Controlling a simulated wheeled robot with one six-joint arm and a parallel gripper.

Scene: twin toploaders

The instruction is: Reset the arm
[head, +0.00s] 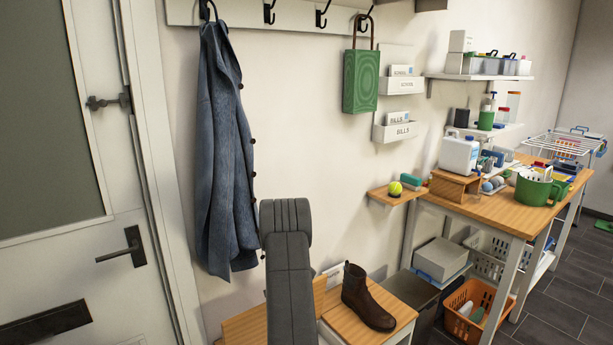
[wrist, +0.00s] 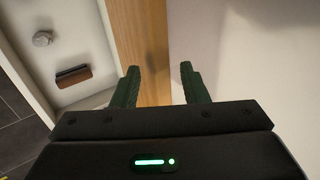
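My gripper is not seen in the head view. In the wrist view my gripper (wrist: 160,88) has two dark green fingers standing apart, with nothing between them. Behind the fingers are a wooden strip and a pale surface. I cannot tell whether the fingers touch anything.
A blue coat (head: 220,150) and a green bag (head: 361,80) hang on wall hooks. A brown boot (head: 366,298) stands on the wooden bench (head: 345,322). A small shelf (head: 392,196) holds a tennis ball. A cluttered worktable (head: 480,208) stands right. A door (head: 60,260) is at left.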

